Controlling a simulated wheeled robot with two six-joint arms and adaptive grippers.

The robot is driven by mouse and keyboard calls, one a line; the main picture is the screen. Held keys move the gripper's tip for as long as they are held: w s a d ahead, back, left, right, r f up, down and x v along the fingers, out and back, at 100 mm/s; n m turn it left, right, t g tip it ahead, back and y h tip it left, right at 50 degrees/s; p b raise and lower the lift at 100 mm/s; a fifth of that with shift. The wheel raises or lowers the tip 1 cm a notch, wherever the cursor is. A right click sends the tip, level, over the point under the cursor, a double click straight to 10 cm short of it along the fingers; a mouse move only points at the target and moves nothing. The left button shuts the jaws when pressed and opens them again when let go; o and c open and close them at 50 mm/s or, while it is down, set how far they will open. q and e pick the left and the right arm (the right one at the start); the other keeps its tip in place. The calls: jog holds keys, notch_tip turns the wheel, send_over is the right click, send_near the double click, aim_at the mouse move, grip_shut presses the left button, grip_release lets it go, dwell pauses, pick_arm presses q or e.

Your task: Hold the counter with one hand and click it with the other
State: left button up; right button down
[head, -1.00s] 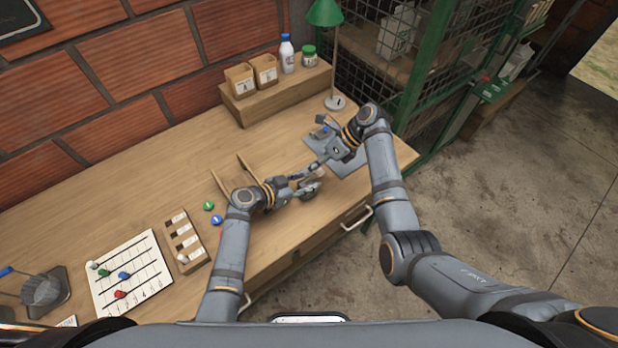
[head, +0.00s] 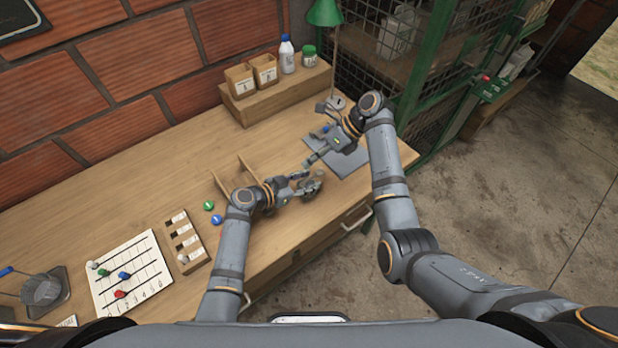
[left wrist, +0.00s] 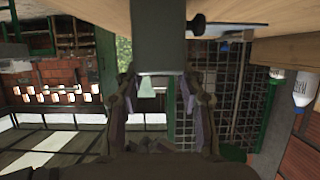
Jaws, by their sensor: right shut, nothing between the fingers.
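The small grey counter (head: 314,184) is at the tip of my left gripper (head: 303,184), above the front part of the desk. Its details are too small to read in the head view. In the left wrist view, the two fingers of my left gripper (left wrist: 158,95) stand on either side of a dark block that I take to be the counter (left wrist: 158,35). My right gripper (head: 309,163) is shut and empty, a little behind and above the counter, with a small gap between them.
A grey mat (head: 345,160) lies under my right gripper. A wooden rack (head: 240,178) stands behind my left gripper. Blue (head: 216,219) and green (head: 208,205) discs lie left of it. A lamp (head: 325,14) and a raised shelf (head: 285,95) with jars stand at the back.

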pick_arm(q)
jog(key=o, duration=0.4)
jog(key=shift+o, duration=0.2)
jog(key=v, duration=1.2)
